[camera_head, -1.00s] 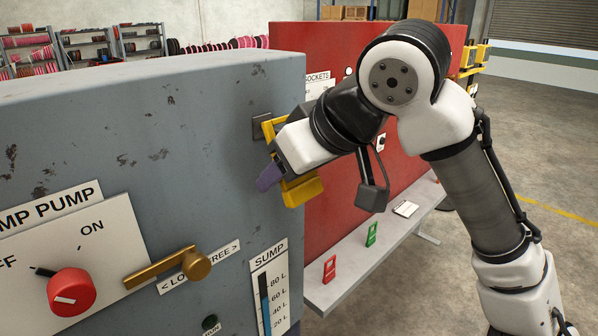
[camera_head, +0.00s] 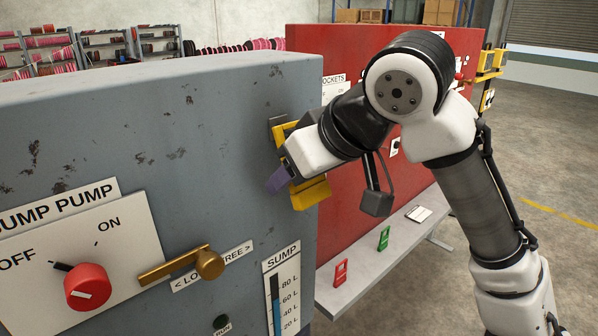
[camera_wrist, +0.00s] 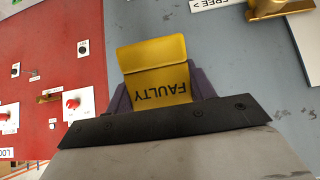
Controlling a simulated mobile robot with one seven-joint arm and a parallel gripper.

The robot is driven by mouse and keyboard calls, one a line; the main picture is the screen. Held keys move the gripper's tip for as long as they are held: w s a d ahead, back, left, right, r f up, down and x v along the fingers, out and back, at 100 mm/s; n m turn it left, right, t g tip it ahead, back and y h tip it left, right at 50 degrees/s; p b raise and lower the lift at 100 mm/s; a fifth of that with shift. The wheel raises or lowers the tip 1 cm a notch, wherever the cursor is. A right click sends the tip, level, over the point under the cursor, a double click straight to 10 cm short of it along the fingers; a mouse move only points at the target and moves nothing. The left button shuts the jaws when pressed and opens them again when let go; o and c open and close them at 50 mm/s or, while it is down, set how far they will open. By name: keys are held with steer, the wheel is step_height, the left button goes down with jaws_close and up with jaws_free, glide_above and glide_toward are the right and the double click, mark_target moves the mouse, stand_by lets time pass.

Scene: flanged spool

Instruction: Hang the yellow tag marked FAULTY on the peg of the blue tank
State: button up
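The yellow tag (camera_head: 312,193) is upright against the right part of the blue-grey tank's front (camera_head: 110,130). My gripper (camera_head: 280,178), with purple fingers, is shut on it. In the wrist view the tag (camera_wrist: 155,80) shows FAULTY upside down, with the purple fingers (camera_wrist: 160,92) on both sides. The tag's open yellow upper part reaches a small dark plate (camera_head: 275,122) on the tank, where the peg seems to be. The peg itself is hidden, and I cannot tell whether it passes through the tag.
A red cabinet (camera_head: 340,170) stands behind on the right. A grey bench below it carries a red tag (camera_head: 341,272) and a green tag (camera_head: 384,238). A brass lever (camera_head: 182,264) and red knob (camera_head: 88,287) stick out of the tank at lower left.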

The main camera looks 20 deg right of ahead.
steer(key=o, duration=0.5)
steer(key=shift+o, duration=0.2)
steer(key=b+v, duration=0.3)
steer(key=v, duration=1.1)
steer(key=shift+f, duration=0.15)
